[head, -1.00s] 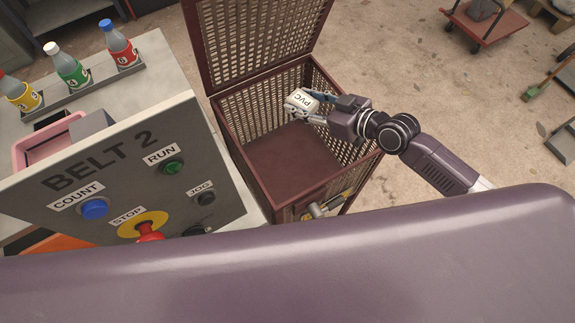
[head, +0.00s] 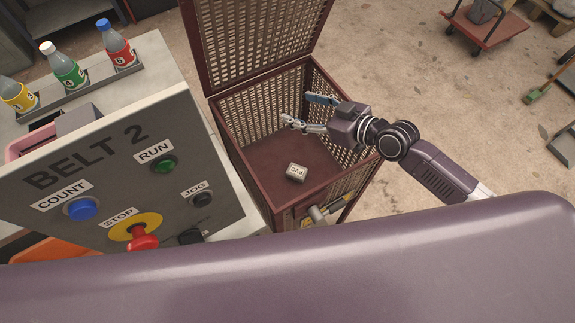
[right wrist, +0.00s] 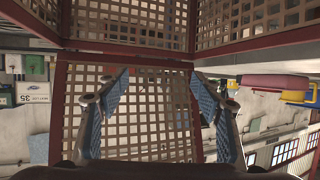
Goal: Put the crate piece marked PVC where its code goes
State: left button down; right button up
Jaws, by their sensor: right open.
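The piece marked PVC (head: 297,173) is a small pale block with dark letters. In the head view it lies on the floor of a dark red-brown slatted crate (head: 262,197), whose lid (head: 258,42) stands open. My right gripper (head: 306,110) is over the inside of the crate, above and apart from the piece. Its fingers are spread and empty. In the right wrist view the open fingers (right wrist: 158,95) face the lattice wall, and the piece does not show. My left gripper is not in view.
The BELT 2 panel (head: 110,170) with its buttons stands close to the crate's left. Several capped bottles (head: 68,65) stand in a rack behind it. A tool with a yellow part (head: 328,211) is at the crate's front. A red cart (head: 487,25) stands far right on open floor.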

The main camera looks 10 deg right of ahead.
jog(key=v, duration=1.2)
dwell(0.4)
